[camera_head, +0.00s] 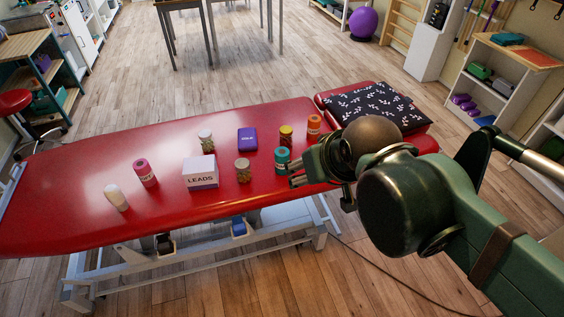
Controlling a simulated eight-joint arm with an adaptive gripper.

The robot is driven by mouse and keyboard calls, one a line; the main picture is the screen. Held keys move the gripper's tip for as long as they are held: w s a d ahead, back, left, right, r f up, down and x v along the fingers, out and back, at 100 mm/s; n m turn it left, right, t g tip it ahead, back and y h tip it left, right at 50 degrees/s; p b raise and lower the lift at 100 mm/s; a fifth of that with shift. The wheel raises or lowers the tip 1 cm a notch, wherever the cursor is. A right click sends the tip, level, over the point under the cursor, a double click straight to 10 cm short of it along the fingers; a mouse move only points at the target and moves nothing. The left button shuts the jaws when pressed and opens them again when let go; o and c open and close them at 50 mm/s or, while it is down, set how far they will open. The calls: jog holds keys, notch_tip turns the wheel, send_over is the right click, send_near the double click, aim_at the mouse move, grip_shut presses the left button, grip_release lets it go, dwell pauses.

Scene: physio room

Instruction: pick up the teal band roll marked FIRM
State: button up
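The teal band roll (282,160) stands upright on the red treatment table (90,215), near its front right part. It has a pale label, too small to read from here. My gripper (294,174) reaches in from the right, low over the table, with its fingertips just right of the roll's lower side. Two finger tips show with a gap between them, and the gripper looks open. I cannot tell whether a finger touches the roll. Nothing is seen held.
An orange roll (314,127) and a jar with a yellow lid (286,136) stand behind. Left are a jar (243,170), purple box (247,139), LEADS box (200,173), another jar (206,141), pink roll (146,173) and white bottle (116,198). A patterned pillow (370,105) lies behind my arm.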

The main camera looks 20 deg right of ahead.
jog(key=w+r+m+g+p, duration=0.1)
jog(key=w+r+m+g, duration=0.1)
jog(key=w+r+m, duration=0.45)
jog(key=w+r+m+g+p, duration=0.1)
jog(key=w+r+m+g, duration=0.15)
jog(key=w, duration=0.65)
jog(key=m+g+p, duration=0.1)
jog(key=m+g, duration=0.2)
jog(key=m, duration=0.6)
send_over(282, 152)
notch_tip(282, 152, down, 6)
notch_tip(282, 152, down, 26)
jog(key=shift+f, duration=0.1)
jog(key=shift+f, duration=1.25)
jog(key=shift+f, duration=0.1)
jog(key=shift+w+f+b, duration=0.1)
jog(key=shift+f+b, duration=1)
jog(key=shift+f, duration=1.4)
